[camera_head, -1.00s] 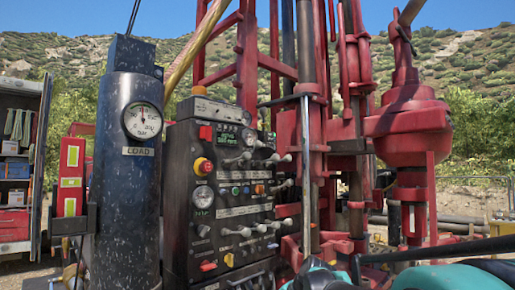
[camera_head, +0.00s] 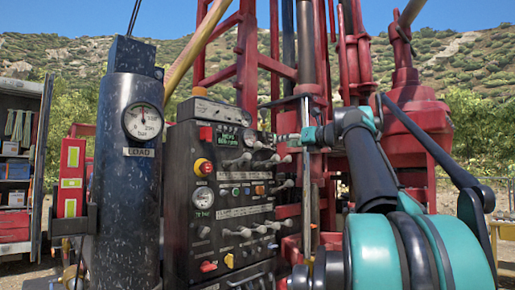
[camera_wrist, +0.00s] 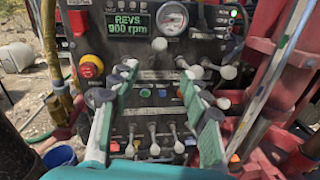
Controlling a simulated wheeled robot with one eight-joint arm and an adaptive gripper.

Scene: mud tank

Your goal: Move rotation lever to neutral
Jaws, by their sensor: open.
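The control panel (camera_head: 215,205) is a dark box with rows of levers with pale round knobs. The upper lever row (camera_head: 265,147) is at its right side; it also shows in the wrist view (camera_wrist: 197,71). A lower lever row (camera_head: 262,228) is also in the wrist view (camera_wrist: 153,142). The labels are too small to tell which is the rotation lever. My gripper (camera_head: 300,139) is at the panel's right, level with the upper levers. In the wrist view my gripper (camera_wrist: 158,78) is open and empty, its fingers spread in front of the panel, with knobs beyond the tips.
A black cylinder with a LOAD gauge (camera_head: 142,121) stands left of the panel. A red emergency button (camera_head: 203,166) is on the panel's left. A display (camera_wrist: 128,24) reads REVS 900 rpm. Red rig posts (camera_head: 318,75) and a pale rod (camera_wrist: 268,90) stand close on the right.

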